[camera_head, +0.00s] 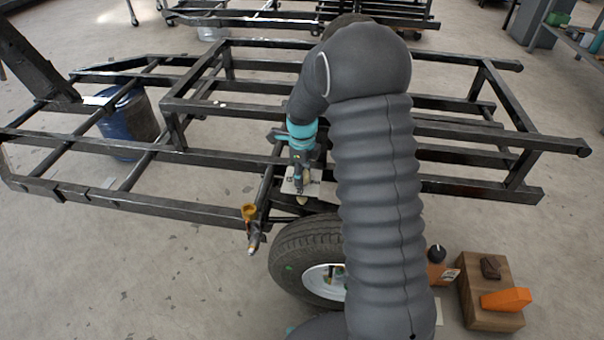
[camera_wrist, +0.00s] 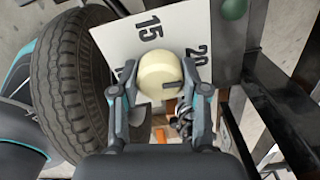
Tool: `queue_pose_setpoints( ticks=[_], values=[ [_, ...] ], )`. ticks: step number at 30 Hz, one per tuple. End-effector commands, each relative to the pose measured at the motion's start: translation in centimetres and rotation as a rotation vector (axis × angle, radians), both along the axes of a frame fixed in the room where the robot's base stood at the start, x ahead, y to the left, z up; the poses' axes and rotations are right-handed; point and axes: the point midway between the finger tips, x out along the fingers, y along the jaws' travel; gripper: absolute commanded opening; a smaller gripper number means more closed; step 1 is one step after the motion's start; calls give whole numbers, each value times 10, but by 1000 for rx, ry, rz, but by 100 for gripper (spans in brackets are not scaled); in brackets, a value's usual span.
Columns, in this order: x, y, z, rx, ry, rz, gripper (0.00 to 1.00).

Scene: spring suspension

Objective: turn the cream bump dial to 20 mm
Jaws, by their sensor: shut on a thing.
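The cream bump dial (camera_wrist: 160,74) is a rounded knob in front of a white scale plate (camera_wrist: 119,38). The plate reads 15 at upper left and 20 at upper right; another number at left is mostly hidden. A short dark mark on the dial's lower right points right, below the 20. My gripper (camera_wrist: 160,88) is shut on the dial, one finger on each side. In the head view, my gripper (camera_head: 300,183) points down at the frame above the wheel, with a small cream part of the dial (camera_head: 302,200) below it.
A tyre (camera_wrist: 70,75) stands close left of the plate in the wrist view. Black frame bars (camera_wrist: 262,75) run close on the right, with a green knob (camera_wrist: 234,8) above. In the head view, a brass-coloured fitting (camera_head: 249,213) is left of my gripper.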

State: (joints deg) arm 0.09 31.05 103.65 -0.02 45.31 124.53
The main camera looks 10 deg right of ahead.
Motion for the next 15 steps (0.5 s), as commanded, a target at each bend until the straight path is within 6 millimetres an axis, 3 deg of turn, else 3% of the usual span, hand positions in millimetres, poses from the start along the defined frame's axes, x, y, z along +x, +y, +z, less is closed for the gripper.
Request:
queue_pose_setpoints(
  ticks=[1,2,4,15],
  values=[
    [1,0,0,1,-2,-2,10],
    [1,0,0,1,-2,-2,52],
    [1,0,0,0,-1,-2,70],
    [0,0,3,0,-1,0,70]
  ],
)
